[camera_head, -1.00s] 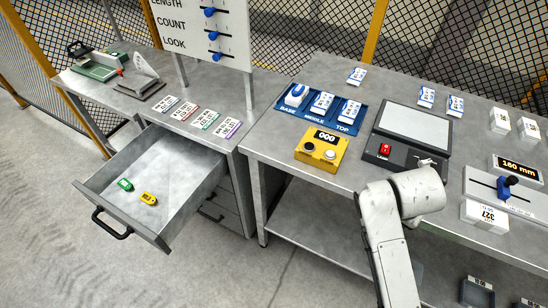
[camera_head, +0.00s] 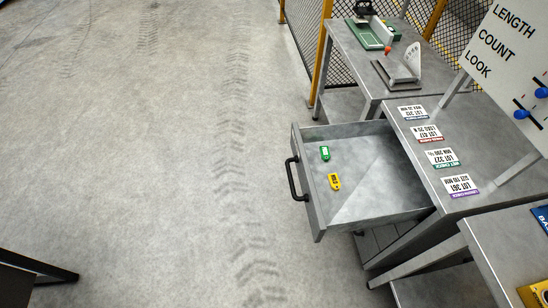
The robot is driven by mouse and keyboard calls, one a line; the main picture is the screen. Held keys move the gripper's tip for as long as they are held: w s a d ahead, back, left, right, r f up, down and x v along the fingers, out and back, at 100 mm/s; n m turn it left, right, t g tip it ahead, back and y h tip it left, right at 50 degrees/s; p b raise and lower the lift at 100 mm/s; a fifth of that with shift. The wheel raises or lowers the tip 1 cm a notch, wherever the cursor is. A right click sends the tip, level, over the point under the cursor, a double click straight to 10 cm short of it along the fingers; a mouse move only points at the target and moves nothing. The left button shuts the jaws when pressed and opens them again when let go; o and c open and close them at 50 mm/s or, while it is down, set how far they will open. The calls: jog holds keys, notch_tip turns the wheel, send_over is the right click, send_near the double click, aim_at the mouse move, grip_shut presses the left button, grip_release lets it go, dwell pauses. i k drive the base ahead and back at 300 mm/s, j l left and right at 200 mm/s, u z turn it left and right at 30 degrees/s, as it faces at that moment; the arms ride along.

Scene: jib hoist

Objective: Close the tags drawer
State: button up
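The tags drawer (camera_head: 385,203) is pulled well out of the grey metal bench and points left in the picture. Its black bar handle (camera_head: 291,179) is on the front panel, at the left end. A green tag (camera_head: 325,153) and a yellow tag (camera_head: 335,181) lie on the drawer floor near the front panel. My gripper is not in the picture, so its state and its distance from the handle are hidden.
Several lot cards lie on the bench top (camera_head: 405,136) above the drawer. A sign board (camera_head: 510,45) with blue sliders stands at the upper right. The concrete floor (camera_head: 160,150) left of the drawer is clear. A dark table corner (camera_head: 35,268) shows at lower left.

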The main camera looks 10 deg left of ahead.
aim_at(381, 186)
jog(key=i+l+u, duration=0.45)
jog(key=i+u, duration=0.15)
jog(key=i+j, duration=0.1)
jog(key=j, duration=0.45)
jog(key=i+j, duration=0.1)
jog(key=j, duration=0.45)
jog(key=i+z, duration=0.05)
